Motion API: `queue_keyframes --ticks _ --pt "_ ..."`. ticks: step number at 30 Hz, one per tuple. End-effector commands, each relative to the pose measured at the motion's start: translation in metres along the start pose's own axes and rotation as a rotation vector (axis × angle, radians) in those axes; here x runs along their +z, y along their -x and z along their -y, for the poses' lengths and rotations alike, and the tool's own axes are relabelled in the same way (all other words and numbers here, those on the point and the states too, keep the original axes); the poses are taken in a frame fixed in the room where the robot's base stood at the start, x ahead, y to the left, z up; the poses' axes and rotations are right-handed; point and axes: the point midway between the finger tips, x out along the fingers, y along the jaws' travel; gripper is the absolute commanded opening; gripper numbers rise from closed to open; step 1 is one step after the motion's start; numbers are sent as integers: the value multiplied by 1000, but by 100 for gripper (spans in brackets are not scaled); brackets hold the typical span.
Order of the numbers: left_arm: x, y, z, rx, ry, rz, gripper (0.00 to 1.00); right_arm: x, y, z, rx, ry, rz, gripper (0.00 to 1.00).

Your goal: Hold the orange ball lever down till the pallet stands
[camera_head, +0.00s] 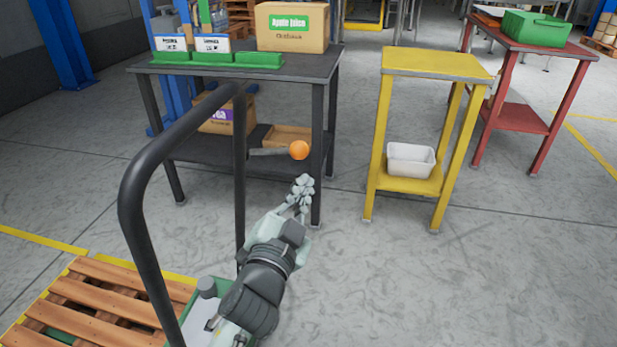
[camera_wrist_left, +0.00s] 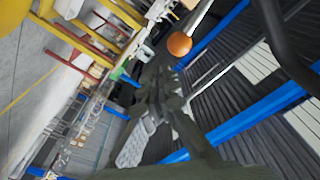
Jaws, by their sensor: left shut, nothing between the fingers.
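The orange ball (camera_head: 299,150) sits at the right end of a grey lever bar (camera_head: 268,152), in front of the black table's lower shelf in the head view. The ball also shows in the left wrist view (camera_wrist_left: 179,44). My left gripper (camera_head: 303,186) is shut and empty. In the head view it appears just below the ball, with a gap between them. In the left wrist view the fingers (camera_wrist_left: 160,95) also appear apart from the ball. A wooden pallet (camera_head: 90,300) lies flat at the lower left. My right gripper is not in view.
A black handle frame (camera_head: 135,200) rises left of my arm. A yellow table (camera_head: 435,64) with a white bin (camera_head: 410,160) stands right. Floor between is clear.

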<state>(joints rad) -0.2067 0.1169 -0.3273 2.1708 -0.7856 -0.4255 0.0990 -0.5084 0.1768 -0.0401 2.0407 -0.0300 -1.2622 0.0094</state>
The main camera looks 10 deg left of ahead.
Motion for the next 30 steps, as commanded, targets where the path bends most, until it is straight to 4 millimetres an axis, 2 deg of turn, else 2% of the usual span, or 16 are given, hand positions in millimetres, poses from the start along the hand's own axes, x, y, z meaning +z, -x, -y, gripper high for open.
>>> queue_keyframes --ticks 3,9,30 --pt "2 24 -2 1 3 2 0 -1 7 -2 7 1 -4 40" --pt "0 47 -1 0 1 0 0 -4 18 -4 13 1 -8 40" --pt "-1 52 0 -1 0 -2 0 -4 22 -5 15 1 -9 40"
